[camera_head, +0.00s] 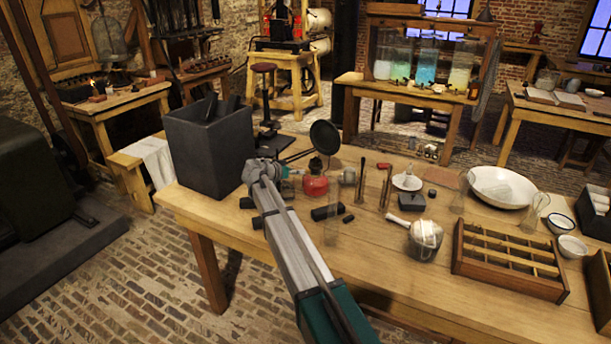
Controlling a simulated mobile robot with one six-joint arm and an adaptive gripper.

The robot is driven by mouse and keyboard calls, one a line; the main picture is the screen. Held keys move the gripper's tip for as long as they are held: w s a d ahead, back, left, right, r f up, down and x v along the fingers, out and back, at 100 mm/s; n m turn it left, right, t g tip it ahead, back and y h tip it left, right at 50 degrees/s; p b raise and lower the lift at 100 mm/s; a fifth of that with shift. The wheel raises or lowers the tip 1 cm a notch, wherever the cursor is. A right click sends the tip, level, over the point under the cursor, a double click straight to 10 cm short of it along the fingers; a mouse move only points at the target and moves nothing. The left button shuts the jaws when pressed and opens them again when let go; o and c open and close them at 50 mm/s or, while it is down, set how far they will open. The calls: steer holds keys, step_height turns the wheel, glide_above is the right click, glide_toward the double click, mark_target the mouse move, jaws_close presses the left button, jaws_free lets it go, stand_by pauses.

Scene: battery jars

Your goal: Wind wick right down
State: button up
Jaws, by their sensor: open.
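A small red lamp (315,185) with a dark top stands on the wooden worktable, near its middle left. Its wick and any winding knob are too small to make out. My arm reaches up from the bottom of the picture and bends just left of the lamp. My gripper (295,172) is at the arm's far end, close to the lamp's left side. It is small and partly hidden, but open, with nothing seen in it. I cannot tell whether it touches the lamp.
A large dark box (205,150) stands left of my arm. A round black disc (325,137) on an arm rises behind the lamp. Glass tubes, dark blocks and a white-topped jar (425,240) stand to the right, with a divided wooden tray (508,262) and a white bowl (502,186).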

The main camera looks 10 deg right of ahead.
mark_target(307, 171)
steer(key=shift+b+x, duration=0.9)
steer(key=shift+x, duration=2.15)
jaws_close()
